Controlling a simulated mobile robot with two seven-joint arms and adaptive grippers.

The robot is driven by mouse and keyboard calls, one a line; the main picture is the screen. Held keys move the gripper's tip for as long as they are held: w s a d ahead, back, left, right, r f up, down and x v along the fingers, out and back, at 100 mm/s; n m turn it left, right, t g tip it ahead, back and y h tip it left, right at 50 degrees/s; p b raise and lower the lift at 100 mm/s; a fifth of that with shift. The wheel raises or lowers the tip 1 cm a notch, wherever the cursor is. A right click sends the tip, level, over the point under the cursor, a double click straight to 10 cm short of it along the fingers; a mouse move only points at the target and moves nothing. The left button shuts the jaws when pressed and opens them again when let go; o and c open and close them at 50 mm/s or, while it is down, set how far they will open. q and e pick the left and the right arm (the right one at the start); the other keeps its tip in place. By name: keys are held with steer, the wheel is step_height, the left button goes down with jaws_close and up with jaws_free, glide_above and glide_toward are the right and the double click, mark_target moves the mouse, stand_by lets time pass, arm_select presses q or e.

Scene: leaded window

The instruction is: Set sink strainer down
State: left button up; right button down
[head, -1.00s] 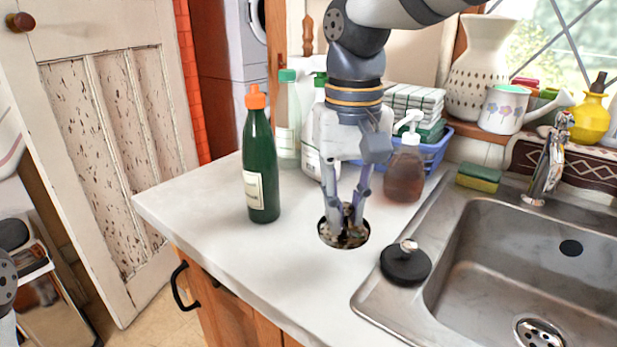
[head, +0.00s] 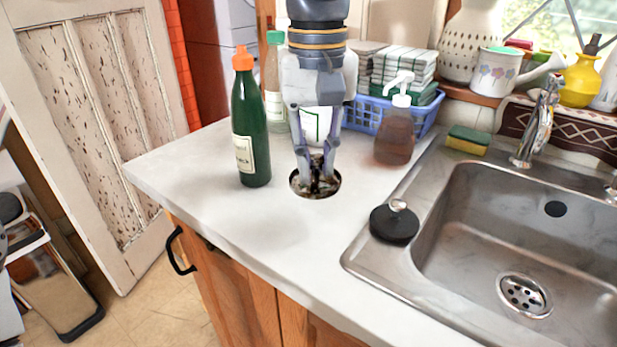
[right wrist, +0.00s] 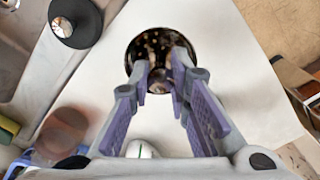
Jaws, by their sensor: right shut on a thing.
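The sink strainer (head: 330,192) is a round, dark, shiny basket with a thin rim, over the white countertop left of the sink. My right gripper (head: 316,186) points straight down and is shut on the strainer's middle. My left gripper is not in view.
A green bottle with an orange cap (head: 250,130) stands close left of the strainer. A black stopper (head: 394,224) lies on the rim of the sink (head: 450,225). A brown soap bottle (head: 395,137) and blue basket (head: 426,122) stand behind. The front counter (head: 290,245) is clear.

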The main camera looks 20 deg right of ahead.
steer(key=w+f, duration=0.1)
steer(key=f, duration=0.1)
steer(key=w+f, duration=0.2)
step_height(320, 180, down, 2)
steer(key=shift+f, duration=0.1)
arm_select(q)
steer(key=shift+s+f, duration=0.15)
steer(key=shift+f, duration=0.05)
arm_select(e)
steer(key=shift+s, duration=0.1)
steer(key=shift+f, duration=0.15)
steer(key=c, duration=1.5)
jaws_free()
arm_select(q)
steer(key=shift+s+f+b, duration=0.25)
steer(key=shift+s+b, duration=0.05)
arm_select(e)
step_height(320, 180, up, 12)
steer(key=shift+r, duration=0.1)
